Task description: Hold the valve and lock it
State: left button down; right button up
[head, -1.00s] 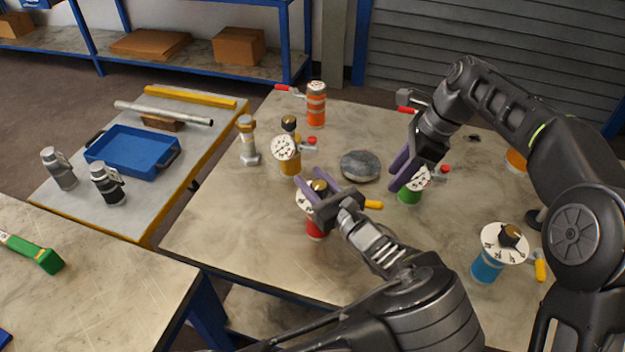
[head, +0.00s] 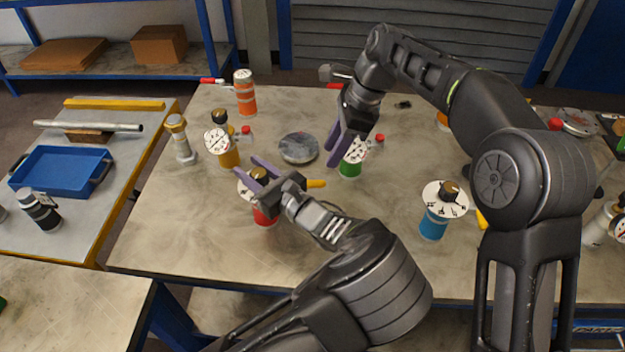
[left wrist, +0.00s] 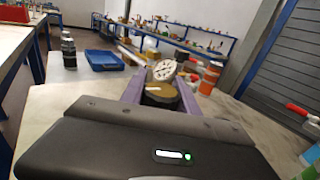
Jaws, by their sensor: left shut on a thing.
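The red valve (head: 264,217) stands upright on the table, with a white dial and a dark knob with a gold top. My left gripper (head: 250,167) is shut on this knob; in the left wrist view the knob (left wrist: 160,94) sits between the purple fingers. A yellow handle (head: 316,184) shows just right of the gripper; its attachment is hidden. My right gripper (head: 338,147) hangs at the green valve (head: 350,168), its fingers overlapping the left edge of that dial. I cannot tell its opening or whether it touches.
A yellow valve (head: 229,157), an orange canister (head: 245,95) and a grey flanged pipe (head: 181,140) stand behind and left. A round grey disc (head: 299,148) lies mid-table. A blue valve (head: 433,223) stands at right. The table front is clear.

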dwell(0.4)
jog(key=shift+o, duration=0.4)
jog(key=shift+w+d+f, duration=0.15)
jog(key=shift+d, duration=0.25)
jog(key=s+d+f+n+t+y, duration=0.3)
jog(key=d+f+n+y, duration=0.3)
jog(key=y, duration=0.4)
jog(key=shift+d+f+y, duration=0.25)
jog(key=shift+f+y, duration=0.05)
jog(key=shift+f, duration=0.5)
jog(key=shift+w+a, duration=0.1)
jog(key=shift+a, duration=0.05)
